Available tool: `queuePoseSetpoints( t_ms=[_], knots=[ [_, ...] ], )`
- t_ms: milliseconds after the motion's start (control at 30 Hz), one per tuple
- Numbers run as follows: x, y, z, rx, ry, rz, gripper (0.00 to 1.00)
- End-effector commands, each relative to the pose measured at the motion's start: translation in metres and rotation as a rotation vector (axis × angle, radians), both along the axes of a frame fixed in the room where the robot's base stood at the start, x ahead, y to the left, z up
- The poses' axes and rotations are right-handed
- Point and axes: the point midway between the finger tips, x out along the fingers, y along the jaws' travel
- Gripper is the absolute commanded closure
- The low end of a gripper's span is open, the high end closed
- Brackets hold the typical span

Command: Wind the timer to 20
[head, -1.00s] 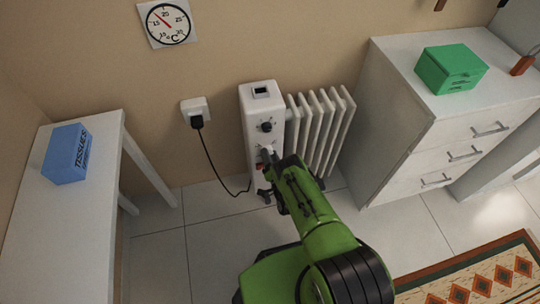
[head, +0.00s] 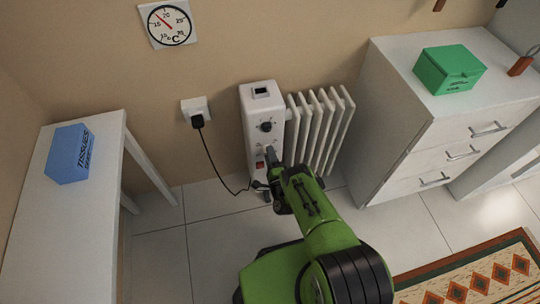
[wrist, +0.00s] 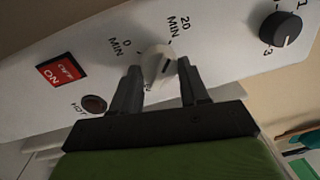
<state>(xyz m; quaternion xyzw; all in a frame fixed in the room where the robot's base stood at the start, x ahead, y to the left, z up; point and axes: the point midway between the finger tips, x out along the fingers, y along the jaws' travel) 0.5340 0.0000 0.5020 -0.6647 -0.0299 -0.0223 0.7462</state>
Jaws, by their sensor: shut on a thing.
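The timer is a pale round knob (wrist: 157,64) on the white front panel of the heater (head: 262,95). In the wrist view "0 MIN" is printed to the upper left of the knob and "20 MIN" to its upper right. A short dark mark shows on the right part of the knob's face; I cannot tell exactly which number it points to. My gripper (wrist: 159,68) is shut on the knob, one finger on each side. In the head view my gripper (head: 271,153) covers the knob.
A red ON/OFF switch (wrist: 62,71) and a dark red HOT lamp (wrist: 95,104) lie left of the knob. A black dial (wrist: 281,29) is at the upper right. A white table (head: 70,215) stands left, a drawer cabinet (head: 425,135) right. A power cord runs to a wall socket (head: 196,110).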

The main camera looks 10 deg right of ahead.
Motion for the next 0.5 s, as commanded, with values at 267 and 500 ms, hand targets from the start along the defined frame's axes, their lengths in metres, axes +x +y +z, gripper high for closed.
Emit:
queuePoseSetpoints(
  t_ms=[267,500],
  knots=[
    [-0.0006,-0.0009,-0.0009,0.127,0.000,-0.003,0.86],
    [-0.0005,-0.0005,-0.0011,0.171,0.001,-0.002,0.86]
  ],
)
